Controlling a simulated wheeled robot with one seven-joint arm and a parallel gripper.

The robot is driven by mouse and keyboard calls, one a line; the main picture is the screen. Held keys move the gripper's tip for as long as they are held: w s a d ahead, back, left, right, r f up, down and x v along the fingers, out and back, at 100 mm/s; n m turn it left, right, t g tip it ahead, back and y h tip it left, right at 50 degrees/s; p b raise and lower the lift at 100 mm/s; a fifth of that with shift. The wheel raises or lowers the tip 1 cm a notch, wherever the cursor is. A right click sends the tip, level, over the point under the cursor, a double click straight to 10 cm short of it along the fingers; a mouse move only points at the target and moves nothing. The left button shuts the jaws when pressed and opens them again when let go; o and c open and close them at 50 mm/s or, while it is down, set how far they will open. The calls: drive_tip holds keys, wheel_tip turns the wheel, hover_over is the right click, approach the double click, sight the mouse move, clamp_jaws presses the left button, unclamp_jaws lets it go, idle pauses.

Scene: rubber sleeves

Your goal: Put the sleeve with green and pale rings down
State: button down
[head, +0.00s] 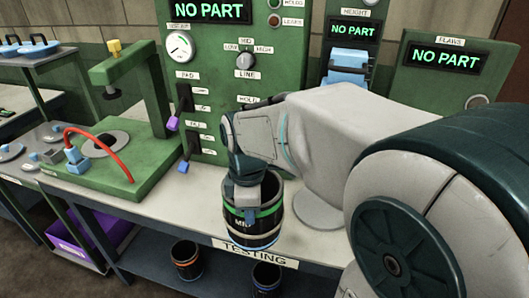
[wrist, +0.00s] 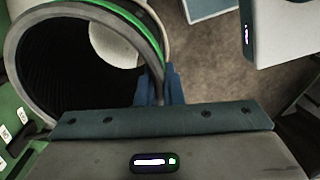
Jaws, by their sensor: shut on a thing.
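The sleeve with green and pale rings (head: 264,226) is a black, open-topped tube at the front edge of the testing bench in the head view. It stands about upright and overlaps the front edge and its label. Whether its base touches the bench I cannot tell. My gripper (head: 247,198) is shut on the near-side wall of this sleeve, at the rim. In the wrist view the sleeve's mouth (wrist: 72,70) fills the upper left, with a green ring near its edge, and my blue fingers (wrist: 162,88) pinch its wall.
The testing bench (head: 318,243) carries a green press (head: 95,180) with a red hose at left and green panels (head: 235,60) reading NO PART behind. A sleeve with an orange ring (head: 186,262) and one with a blue ring (head: 267,277) stand on the shelf below.

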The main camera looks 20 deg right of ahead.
sight(272, 173)
drive_tip(key=shift+w+d+f+p, duration=0.55)
drive_tip(key=shift+w+d+p, duration=0.35)
drive_tip(key=shift+w+d, duration=1.15)
drive_tip(key=shift+w+d+f+p, duration=0.6)
drive_tip(key=shift+w+d+p, duration=0.5)
drive_tip(key=shift+w, duration=1.6)
drive_tip(key=shift+w+d+f+p, duration=0.55)
drive_tip(key=shift+w+d+p, duration=0.2)
drive_tip(key=shift+w+d, duration=1.35)
drive_tip(key=shift+w+a+f, duration=0.15)
drive_tip(key=shift+w+a, duration=0.1)
drive_tip(key=shift+a, duration=0.05)
drive_tip(key=c, duration=1.9)
unclamp_jaws()
drive_tip(key=shift+f, duration=0.1)
drive_tip(key=o, duration=0.3)
drive_tip(key=shift+o, duration=0.2)
